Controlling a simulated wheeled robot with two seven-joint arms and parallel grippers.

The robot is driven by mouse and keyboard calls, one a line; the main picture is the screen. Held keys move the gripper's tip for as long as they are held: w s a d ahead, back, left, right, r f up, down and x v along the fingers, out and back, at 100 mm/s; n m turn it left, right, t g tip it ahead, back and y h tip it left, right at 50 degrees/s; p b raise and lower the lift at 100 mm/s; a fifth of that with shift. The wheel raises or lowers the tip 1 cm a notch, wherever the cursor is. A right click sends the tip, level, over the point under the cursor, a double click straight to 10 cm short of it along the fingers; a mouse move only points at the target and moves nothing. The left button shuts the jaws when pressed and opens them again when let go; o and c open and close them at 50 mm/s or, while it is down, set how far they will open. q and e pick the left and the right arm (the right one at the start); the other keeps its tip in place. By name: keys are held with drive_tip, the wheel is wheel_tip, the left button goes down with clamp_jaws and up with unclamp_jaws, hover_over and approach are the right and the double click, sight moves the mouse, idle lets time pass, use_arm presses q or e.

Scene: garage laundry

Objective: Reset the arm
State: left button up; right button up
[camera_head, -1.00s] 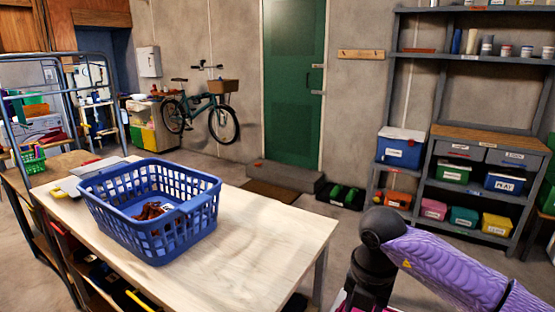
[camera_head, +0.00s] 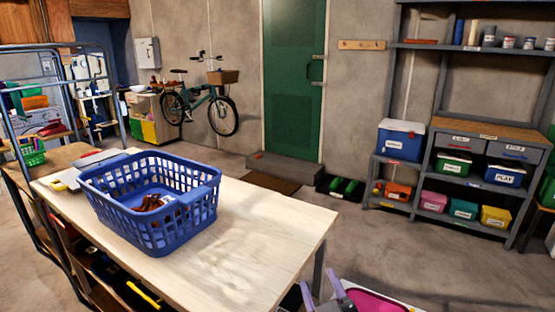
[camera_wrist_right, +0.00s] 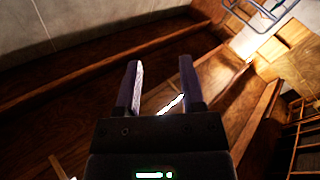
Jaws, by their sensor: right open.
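My right gripper (camera_head: 322,286) shows at the bottom edge of the head view, just right of the table's front corner. Its two fingers are apart. In the right wrist view the fingers (camera_wrist_right: 160,64) are open with nothing held between them, above dark wooden surfaces. Most of my right arm is out of the head view. My left gripper is not in view.
A blue laundry basket (camera_head: 150,238) with brown items inside stands on the light wooden table (camera_head: 255,245). A pink object (camera_head: 375,302) lies low beside the right gripper. Shelves (camera_head: 470,209) stand at the right.

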drive_tip(key=s+d+f+m+g+h, duration=0.5)
drive_tip(key=s+d+f+g, duration=0.1)
drive_tip(key=f, duration=0.4)
drive_tip(key=s+d+f+g, duration=0.1)
drive_tip(key=s+f+g, duration=0.4)
drive_tip(key=s, duration=0.3)
drive_tip(key=s+d+f+g, duration=0.1)
drive_tip(key=s+f+g, duration=0.4)
drive_tip(key=s, duration=0.4)
drive_tip(key=s+d+f+g+b, duration=0.1)
drive_tip(key=s+f+b, duration=0.1)
drive_tip(key=f, duration=0.9)
drive_tip(key=s+d+f+g+b, duration=0.1)
drive_tip(key=s+f+b, duration=0.15)
drive_tip(key=f, duration=0.85)
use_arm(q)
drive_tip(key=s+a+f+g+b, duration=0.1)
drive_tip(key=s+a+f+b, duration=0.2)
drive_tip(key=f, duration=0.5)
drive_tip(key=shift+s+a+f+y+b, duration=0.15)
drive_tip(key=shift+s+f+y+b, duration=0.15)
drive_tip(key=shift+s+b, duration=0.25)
use_arm(e)
drive_tip(key=s+d+f+g, duration=0.1)
drive_tip(key=s+d+f, duration=0.3)
drive_tip(key=s+f, duration=0.9)
drive_tip(key=shift+s+d+n+g, duration=0.2)
drive_tip(key=shift+s+n+g, duration=0.1)
drive_tip(key=shift+s, duration=0.05)
